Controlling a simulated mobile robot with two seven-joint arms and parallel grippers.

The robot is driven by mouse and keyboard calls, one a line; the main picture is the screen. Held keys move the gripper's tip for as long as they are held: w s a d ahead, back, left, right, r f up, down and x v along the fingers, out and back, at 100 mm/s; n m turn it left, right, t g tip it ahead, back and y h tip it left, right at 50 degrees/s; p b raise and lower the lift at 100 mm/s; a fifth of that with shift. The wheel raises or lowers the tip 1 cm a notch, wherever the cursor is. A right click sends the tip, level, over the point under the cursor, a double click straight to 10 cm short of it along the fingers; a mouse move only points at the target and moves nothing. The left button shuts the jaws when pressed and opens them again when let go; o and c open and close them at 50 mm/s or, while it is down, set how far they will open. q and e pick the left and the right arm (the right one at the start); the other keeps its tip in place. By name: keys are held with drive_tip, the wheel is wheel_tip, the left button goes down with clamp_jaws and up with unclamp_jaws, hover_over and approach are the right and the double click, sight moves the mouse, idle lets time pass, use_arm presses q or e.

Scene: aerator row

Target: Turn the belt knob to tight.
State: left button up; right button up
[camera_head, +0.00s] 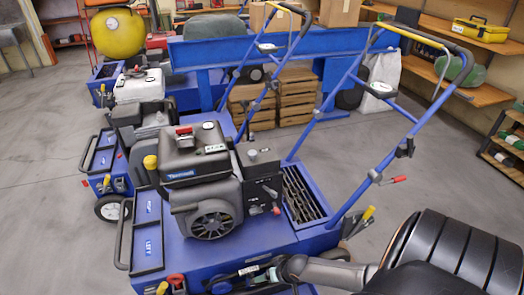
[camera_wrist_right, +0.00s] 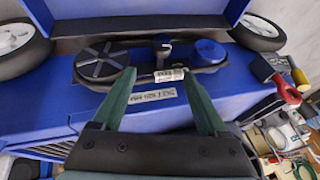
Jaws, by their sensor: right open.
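The blue aerator (camera_head: 180,245) stands nearest to me, with a black engine on top. In the right wrist view its side (camera_wrist_right: 75,120) carries a belt drive: a dark spoked pulley (camera_wrist_right: 102,62) at left and a blue round pulley (camera_wrist_right: 208,52) at right. Between them is a small dark knob-like part (camera_wrist_right: 162,47), which looks like the belt knob; its setting cannot be read. A white label (camera_wrist_right: 170,75) sits just below it. My right gripper (camera_wrist_right: 158,72) is open and empty, its green fingers pointing at the belt drive, apart from the knob. My left gripper is not in view.
More aerators stand in a row behind, one with a white tank (camera_head: 139,86). Wooden crates (camera_head: 297,95) and shelves (camera_head: 490,95) stand at the back and right. In the wrist view, a red-handled lever (camera_wrist_right: 285,90) is at the right, and wheels (camera_wrist_right: 20,48) flank the drive.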

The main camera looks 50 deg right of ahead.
sight(251, 281)
use_arm(q)
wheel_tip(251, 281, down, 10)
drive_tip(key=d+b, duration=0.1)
drive_tip(key=b, duration=0.8)
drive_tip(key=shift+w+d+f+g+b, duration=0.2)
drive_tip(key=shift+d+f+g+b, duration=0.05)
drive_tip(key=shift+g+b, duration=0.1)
use_arm(e)
drive_tip(key=shift+x, duration=6.1)
drive_tip(key=shift+a+r, duration=0.1)
drive_tip(key=shift+a, duration=0.05)
drive_tip(key=shift+c, duration=0.3)
clamp_jaws()
